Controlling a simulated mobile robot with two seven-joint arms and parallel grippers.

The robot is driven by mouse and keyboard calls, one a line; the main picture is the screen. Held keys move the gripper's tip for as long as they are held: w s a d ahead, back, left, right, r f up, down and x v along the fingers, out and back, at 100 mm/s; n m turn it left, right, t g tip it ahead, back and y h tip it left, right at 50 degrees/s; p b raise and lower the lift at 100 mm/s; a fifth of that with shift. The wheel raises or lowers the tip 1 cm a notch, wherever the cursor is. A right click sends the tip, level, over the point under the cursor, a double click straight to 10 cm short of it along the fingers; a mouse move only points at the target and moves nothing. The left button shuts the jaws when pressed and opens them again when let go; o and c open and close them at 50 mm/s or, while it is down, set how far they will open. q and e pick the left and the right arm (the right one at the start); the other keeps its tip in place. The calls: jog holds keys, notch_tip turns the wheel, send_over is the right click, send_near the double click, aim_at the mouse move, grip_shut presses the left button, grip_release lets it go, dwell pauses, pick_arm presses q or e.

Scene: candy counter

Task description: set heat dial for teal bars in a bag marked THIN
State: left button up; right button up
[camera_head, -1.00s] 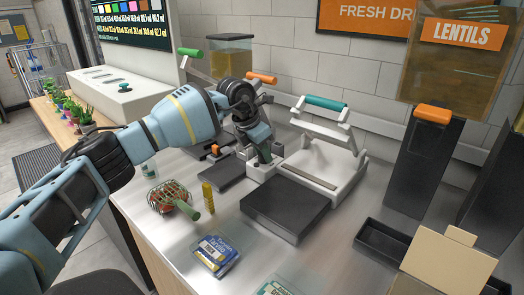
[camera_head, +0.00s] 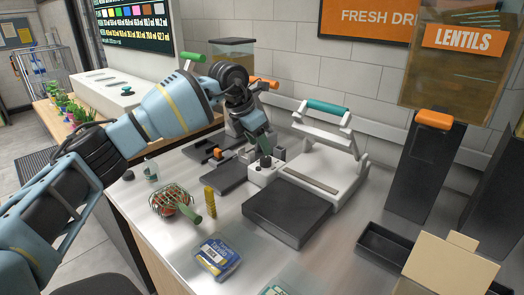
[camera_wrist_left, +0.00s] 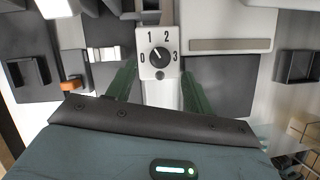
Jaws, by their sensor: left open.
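The heat dial (camera_wrist_left: 160,57) is a black knob on a white plate marked 0, 1, 2, 3. Its pale pointer slants up-left, towards the 1. In the head view the dial (camera_head: 265,162) is on a small white box left of the white sealer (camera_head: 330,165) with a teal handle. My left gripper (camera_wrist_left: 158,88) is open, its green fingers either side of the dial plate and apart from the knob. In the head view this gripper (camera_head: 263,146) is just above the dial. A teal-labelled packet (camera_head: 272,290) is cut off at the bottom edge; its marking is unreadable. My right gripper is out of view.
A colour chart sign (camera_head: 135,22) hangs at the back left. A blue and yellow packet (camera_head: 217,257), a wire basket (camera_head: 172,200) and a yellow block (camera_head: 210,201) stand in front. A dark plate (camera_head: 287,212) lies before the sealer. A black tray (camera_head: 385,245) is to the right.

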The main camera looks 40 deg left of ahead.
pick_arm(q)
jog(key=shift+v, duration=1.3)
